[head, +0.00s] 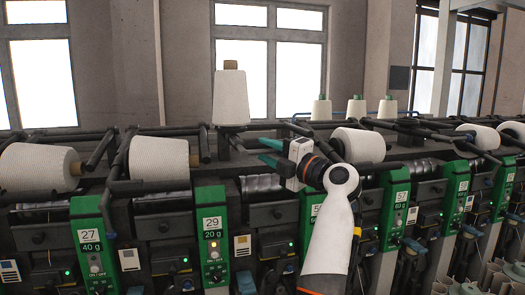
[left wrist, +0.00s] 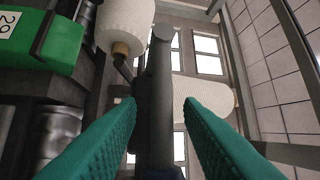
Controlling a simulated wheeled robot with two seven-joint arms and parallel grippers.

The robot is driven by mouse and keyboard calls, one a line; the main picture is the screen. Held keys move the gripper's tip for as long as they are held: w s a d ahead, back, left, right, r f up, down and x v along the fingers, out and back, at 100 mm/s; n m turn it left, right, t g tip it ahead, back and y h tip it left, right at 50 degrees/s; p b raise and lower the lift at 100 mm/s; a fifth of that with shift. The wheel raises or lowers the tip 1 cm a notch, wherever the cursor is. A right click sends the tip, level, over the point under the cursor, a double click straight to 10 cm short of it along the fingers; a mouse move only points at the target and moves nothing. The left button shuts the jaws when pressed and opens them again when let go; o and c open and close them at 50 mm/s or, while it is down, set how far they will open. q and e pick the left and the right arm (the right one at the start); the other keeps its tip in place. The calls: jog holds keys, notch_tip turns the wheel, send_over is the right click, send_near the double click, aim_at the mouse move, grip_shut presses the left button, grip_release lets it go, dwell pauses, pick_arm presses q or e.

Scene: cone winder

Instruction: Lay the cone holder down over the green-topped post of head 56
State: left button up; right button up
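My left gripper (head: 264,152) has two teal fingers and points left over the winder, beside a partly hidden green head plate (head: 312,208) whose number I cannot read fully. In the left wrist view the fingers (left wrist: 158,104) are spread apart. A dark bar with a rounded end (left wrist: 162,60), which looks like the cone holder, stands between them with gaps on both sides. Dark bars (head: 297,128) show just behind the gripper in the head view. I cannot pick out a green-topped post of head 56. My right gripper is not in view.
White cones lie at the left (head: 38,167), beside it (head: 160,158), and right of my gripper (head: 358,146). A tall cone (head: 231,98) stands behind. Plates 27 (head: 90,240), 29 (head: 211,228) and 57 (head: 397,205) line the front.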

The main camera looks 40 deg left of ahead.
pick_arm(q)
jog(key=shift+c, duration=0.3)
grip_shut()
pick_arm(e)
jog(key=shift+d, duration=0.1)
